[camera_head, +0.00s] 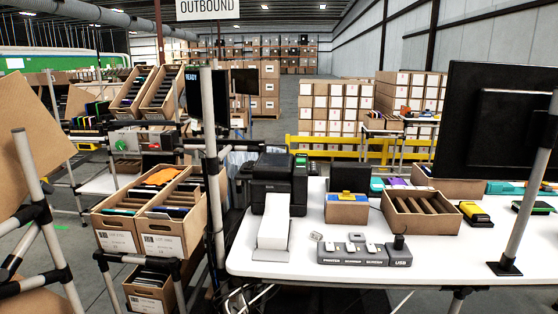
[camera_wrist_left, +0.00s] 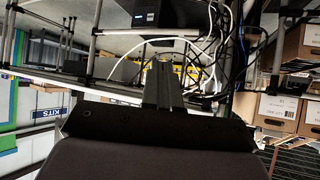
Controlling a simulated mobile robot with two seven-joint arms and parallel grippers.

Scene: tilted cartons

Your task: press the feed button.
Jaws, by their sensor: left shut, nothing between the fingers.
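A black label printer (camera_head: 272,184) stands at the left end of the white table in the head view, with a white paper sheet or tray (camera_head: 273,222) in front. I cannot make out a feed button on it at this size. My left gripper (camera_wrist_left: 162,68) shows in the left wrist view as two dark fingers close together, shut and empty. It touches nothing that I can see. A black box with a small blue light (camera_wrist_left: 146,14) is at the top of that view; I cannot tell if it is the printer. Neither gripper shows in the head view.
The white table (camera_head: 300,269) also holds a grey USB hub (camera_head: 352,255), open cartons (camera_head: 422,212) and a dark monitor (camera_head: 490,120). A grey post (camera_head: 212,170) rises left of the printer. Tilted cartons (camera_head: 170,232) fill a rack further left. Loose cables (camera_wrist_left: 216,40) hang in the wrist view.

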